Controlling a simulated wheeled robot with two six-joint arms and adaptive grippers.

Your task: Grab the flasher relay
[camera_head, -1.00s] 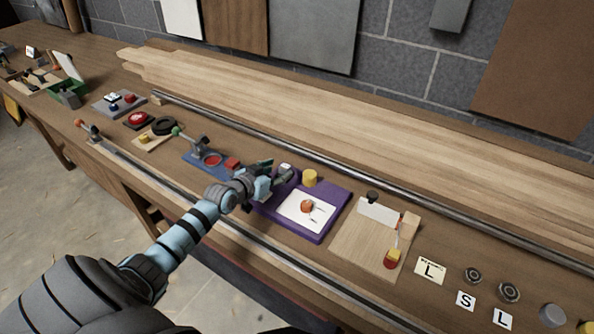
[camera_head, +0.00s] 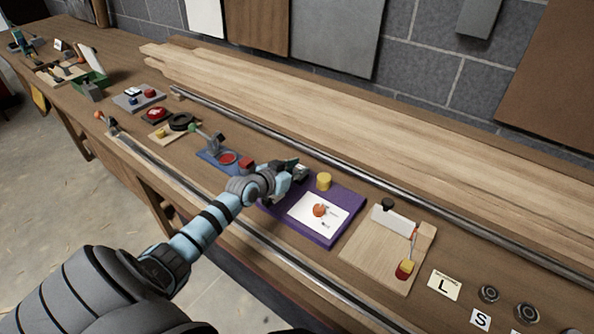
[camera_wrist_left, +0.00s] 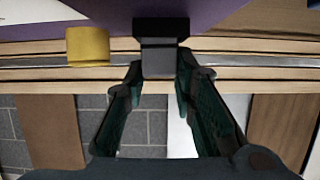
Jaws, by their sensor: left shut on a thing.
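My left gripper (camera_head: 297,168) is over the far left corner of the purple board (camera_head: 330,237). It is shut on a small dark box with a grey face, which I take to be the flasher relay; it shows between the fingers in the left wrist view (camera_wrist_left: 159,57). The left gripper's fingers (camera_wrist_left: 158,75) stand on either side of it there. In the head view the fingers mostly hide the relay. In the wrist view its dark top end meets the purple surface; I cannot tell whether it is lifted. My right gripper is not in view.
A yellow cylinder (camera_head: 324,182) stands right of the gripper. The board bears a white sheet with an orange knob (camera_head: 319,210). A blue base with a red ring (camera_head: 227,158) lies to the left, a wooden board (camera_head: 388,248) to the right. A metal rail (camera_head: 390,195) runs behind.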

